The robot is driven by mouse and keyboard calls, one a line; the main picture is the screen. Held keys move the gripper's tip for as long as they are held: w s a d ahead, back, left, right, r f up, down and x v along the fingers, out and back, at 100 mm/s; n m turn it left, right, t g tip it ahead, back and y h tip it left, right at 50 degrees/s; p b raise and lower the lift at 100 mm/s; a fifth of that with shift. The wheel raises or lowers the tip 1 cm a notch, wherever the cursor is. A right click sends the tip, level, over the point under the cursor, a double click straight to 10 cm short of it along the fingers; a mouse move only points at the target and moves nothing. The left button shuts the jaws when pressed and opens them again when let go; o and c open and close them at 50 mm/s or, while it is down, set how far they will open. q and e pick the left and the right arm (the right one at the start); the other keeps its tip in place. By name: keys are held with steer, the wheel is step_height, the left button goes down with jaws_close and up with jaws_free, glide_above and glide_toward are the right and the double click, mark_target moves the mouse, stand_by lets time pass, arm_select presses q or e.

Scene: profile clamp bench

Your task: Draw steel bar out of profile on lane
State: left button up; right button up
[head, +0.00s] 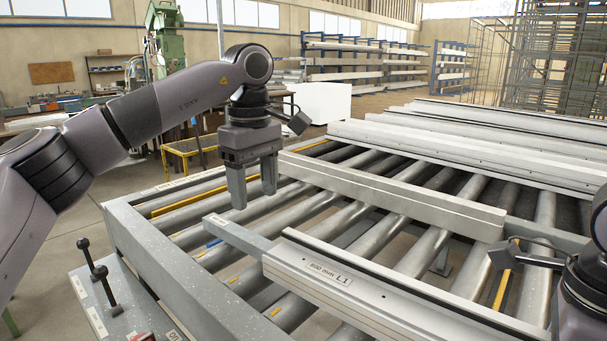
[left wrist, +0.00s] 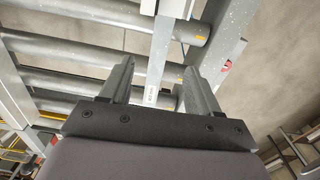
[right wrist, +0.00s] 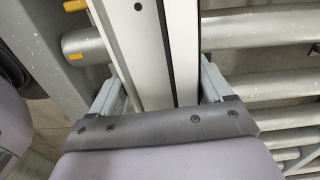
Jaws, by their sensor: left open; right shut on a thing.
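The steel bar (head: 238,236) is a grey flat bar sticking out of the near-left end of the profile. The profile (head: 345,283) is a long pale section labelled "800 mm L1", lying on the roller lane. My left gripper (head: 254,197) is open and empty above the bar's free end. In the left wrist view the bar (left wrist: 160,58) shows between the open fingers, apart from both, and the profile's end (left wrist: 172,8) is at the top. My right gripper (right wrist: 160,72) is shut across the profile (right wrist: 150,45); its fingers are not clear in the head view.
Rollers (head: 345,215) run under the profile inside a grey frame (head: 170,255). A long beam (head: 400,192) crosses the lane behind, with more pale profiles (head: 470,150) beyond. A panel with black levers (head: 100,280) stands at front left. The air around the left gripper is clear.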

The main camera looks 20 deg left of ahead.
mark_target(257, 240)
arm_select(q)
step_height(257, 240, down, 10)
stand_by(0.4)
jaws_close()
steer(key=shift+a, duration=0.1)
steer(key=shift+w+a, duration=0.6)
steer(key=shift+a, duration=1.95)
steer(key=shift+w+a, duration=0.55)
steer(key=shift+a, duration=2)
steer(key=shift+w+a, duration=0.6)
steer(key=shift+a, duration=1.95)
jaws_free()
